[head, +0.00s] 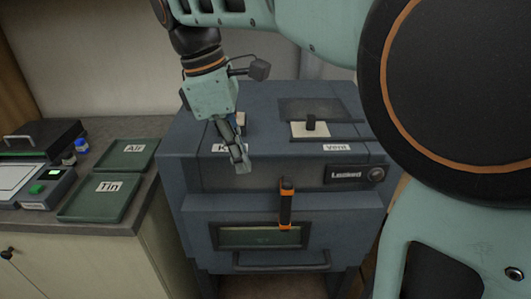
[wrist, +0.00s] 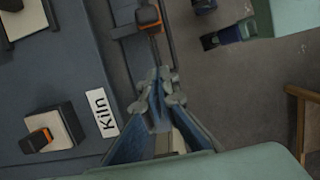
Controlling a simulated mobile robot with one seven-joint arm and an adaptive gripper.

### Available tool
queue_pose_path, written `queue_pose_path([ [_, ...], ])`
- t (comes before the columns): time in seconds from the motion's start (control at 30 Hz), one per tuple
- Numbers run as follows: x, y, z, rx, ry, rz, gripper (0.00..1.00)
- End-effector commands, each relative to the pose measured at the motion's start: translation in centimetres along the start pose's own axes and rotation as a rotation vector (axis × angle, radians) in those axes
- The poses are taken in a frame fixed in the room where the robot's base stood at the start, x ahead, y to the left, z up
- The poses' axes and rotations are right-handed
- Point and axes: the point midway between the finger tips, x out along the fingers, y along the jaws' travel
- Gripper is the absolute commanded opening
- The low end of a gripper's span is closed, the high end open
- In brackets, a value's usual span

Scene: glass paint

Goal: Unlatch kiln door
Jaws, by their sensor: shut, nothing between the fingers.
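The kiln (head: 185,185) is a dark blue-grey box with a small front window (head: 260,237) and a bar handle (head: 280,262) below it. The door looks closed. A black latch lever with orange ends (head: 286,208) stands upright on the front, right of centre. A sign beside it reads "Locked" (head: 346,174). In the wrist view an orange-and-black part, likely the latch (wrist: 148,18), lies beyond the fingertips. My gripper (head: 240,162) is shut and empty near the kiln's top front edge, left of the latch and apart from it. Its fingers also show in the wrist view (wrist: 160,88).
On the kiln's top are a "Kiln" switch (wrist: 37,140) with its label (wrist: 101,111) and a "Vent" switch (head: 310,127). Left, a counter holds green trays marked "Air" (head: 140,160) and "Tin" (head: 120,205). Open space lies before the kiln.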

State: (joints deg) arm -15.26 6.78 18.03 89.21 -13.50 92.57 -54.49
Motion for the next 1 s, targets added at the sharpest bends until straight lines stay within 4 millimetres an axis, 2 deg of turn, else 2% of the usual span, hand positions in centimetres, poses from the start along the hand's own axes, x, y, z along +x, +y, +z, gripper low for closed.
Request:
queue_pose_path([
  [0.1, 2.8, -0.1, 0.1, 0.001, -0.002, -0.003, 0.0],
  [0.27, 6.1, -0.1, 0.1, 0.003, -0.002, -0.002, 0.0],
  [0.4, 6.4, 0.0, 2.3, 0.007, 0.0, 0.002, 0.0],
  [0.53, 6.7, 0.0, 3.4, 0.005, 0.0, 0.0, 0.0],
  [1.0, 6.9, 0.0, 3.9, 0.003, 0.001, 0.001, 0.0],
])
